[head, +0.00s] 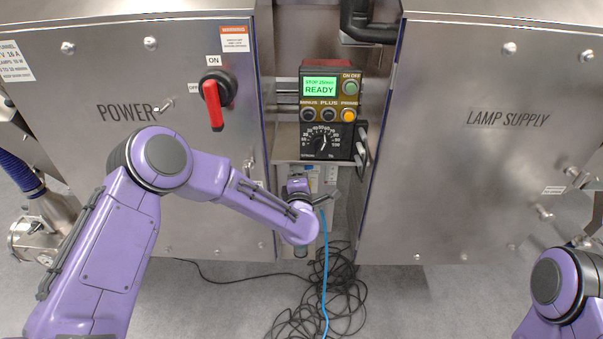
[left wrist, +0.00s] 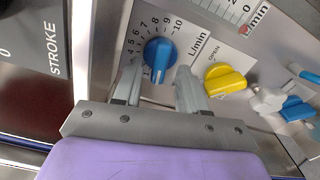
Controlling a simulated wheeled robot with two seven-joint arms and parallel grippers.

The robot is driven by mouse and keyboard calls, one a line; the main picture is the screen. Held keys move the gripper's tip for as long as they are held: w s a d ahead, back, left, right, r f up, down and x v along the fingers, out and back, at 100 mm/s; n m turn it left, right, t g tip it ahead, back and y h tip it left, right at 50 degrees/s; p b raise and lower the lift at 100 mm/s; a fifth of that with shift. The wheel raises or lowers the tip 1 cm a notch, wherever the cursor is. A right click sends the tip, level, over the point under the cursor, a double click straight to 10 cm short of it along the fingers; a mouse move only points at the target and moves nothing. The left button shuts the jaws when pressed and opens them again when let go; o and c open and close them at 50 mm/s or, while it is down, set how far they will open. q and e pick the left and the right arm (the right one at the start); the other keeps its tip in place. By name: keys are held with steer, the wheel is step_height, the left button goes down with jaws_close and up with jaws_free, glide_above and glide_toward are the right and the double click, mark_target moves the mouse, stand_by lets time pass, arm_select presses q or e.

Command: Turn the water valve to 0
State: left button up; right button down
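A round blue knob (left wrist: 160,54) sits on a pale panel in the left wrist view, on a dial numbered up to 10 with an L/min label. I take it for the water valve. My left gripper (left wrist: 158,76) has its two fingers apart, one on each side of the knob's near edge. I cannot tell whether they touch it. The pointer setting is not clear. In the head view my left gripper (head: 306,190) is low in the gap between the cabinets, partly hidden by its arm, and the knob cannot be made out there. My right gripper is out of view.
A yellow knob (left wrist: 225,80) marked OPEN and a blue handle (left wrist: 296,108) lie right of the gripper. The POWER cabinet (head: 120,80) and LAMP SUPPLY cabinet (head: 500,150) flank the gap. A control box (head: 318,102) reads READY above. A blue hose (head: 325,265) and black cables lie below.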

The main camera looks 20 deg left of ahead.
arm_select(q)
steer(key=v, duration=1)
steer(key=shift+s+p, duration=0.3)
steer(key=shift+p, duration=0.05)
